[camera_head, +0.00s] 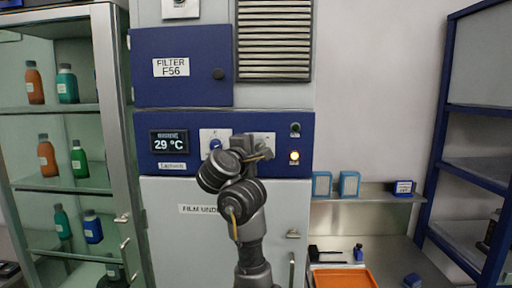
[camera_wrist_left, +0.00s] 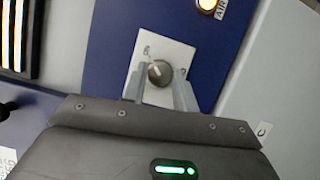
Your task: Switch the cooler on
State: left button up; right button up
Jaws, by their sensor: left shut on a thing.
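A blue control panel (camera_head: 180,124) on a grey machine holds a display (camera_head: 169,141) reading 29 °C. A rotary knob (camera_wrist_left: 160,72) on a white plate (camera_wrist_left: 147,50) shows in the left wrist view, its pale pointer line tilted. My left gripper (camera_wrist_left: 160,88) is at the panel, shut on this knob with one finger on each side. In the head view my left gripper (camera_head: 254,146) covers most of this knob. Another dial on a white plate (camera_head: 213,141) sits left of it. I cannot read a cooler label. My right gripper is not in view.
An amber lamp (camera_head: 294,156) glows below a dark green button (camera_head: 295,129). A filter door (camera_head: 182,68) and vent grille (camera_head: 274,40) are above. A glass cabinet with bottles (camera_head: 67,84) stands left; an orange tray (camera_head: 343,278) lies on the right bench.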

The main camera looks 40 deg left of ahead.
pick_arm(q)
jog(key=o, duration=1)
jog(key=shift+c, duration=0.2)
jog(key=shift+s, duration=0.25)
jog(key=v, duration=1)
jog(key=shift+s, duration=0.2)
